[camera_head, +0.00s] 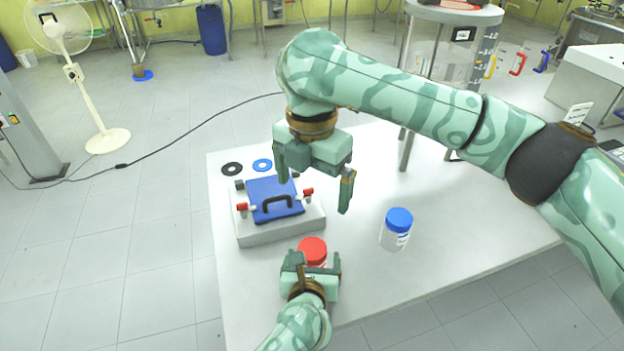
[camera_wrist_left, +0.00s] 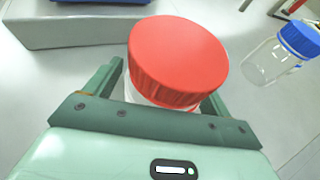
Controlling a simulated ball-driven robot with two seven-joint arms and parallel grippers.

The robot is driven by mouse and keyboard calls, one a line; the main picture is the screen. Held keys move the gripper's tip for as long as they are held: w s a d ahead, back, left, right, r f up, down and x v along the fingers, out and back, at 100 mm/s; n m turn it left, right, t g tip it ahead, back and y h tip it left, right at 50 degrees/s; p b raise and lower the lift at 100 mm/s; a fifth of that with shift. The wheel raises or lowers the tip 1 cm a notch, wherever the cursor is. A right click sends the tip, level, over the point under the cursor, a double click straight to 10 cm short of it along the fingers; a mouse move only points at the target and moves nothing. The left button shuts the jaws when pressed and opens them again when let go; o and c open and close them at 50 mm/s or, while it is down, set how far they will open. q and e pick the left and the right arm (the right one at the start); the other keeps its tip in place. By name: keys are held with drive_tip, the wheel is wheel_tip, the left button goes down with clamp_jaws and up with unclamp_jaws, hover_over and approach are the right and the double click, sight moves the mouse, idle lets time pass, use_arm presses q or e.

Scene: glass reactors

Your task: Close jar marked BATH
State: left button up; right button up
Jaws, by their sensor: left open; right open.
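A jar with a red lid (camera_head: 312,248) stands near the front of the white table. Its lid fills the middle of the left wrist view (camera_wrist_left: 178,58). My left gripper (camera_head: 313,264) is open, with its fingers on either side of this jar. A clear jar with a blue lid (camera_head: 398,220) stands to the right, and it also shows in the left wrist view (camera_wrist_left: 275,60). Its label is too small to read, and I cannot tell which jar is marked BATH. My right gripper (camera_head: 314,187) is open and empty, above the table behind the red-lidded jar.
A grey box with a blue handled lid (camera_head: 275,212) and red-tipped clamps sits on the left of the white table (camera_head: 470,240). A black ring (camera_head: 232,169) and a blue ring (camera_head: 262,165) lie behind it. A metal-legged stand (camera_head: 408,150) rises at the back right.

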use_arm(q)
drive_tip(key=shift+s+r+p, duration=0.3)
drive_tip(key=shift+s+p, duration=0.15)
drive_tip(key=p+v, duration=0.6)
drive_tip(key=v, duration=0.8)
drive_tip(key=shift+p, duration=0.3)
drive_tip(key=shift+s+r, duration=0.1)
drive_tip(key=shift+s, duration=0.5)
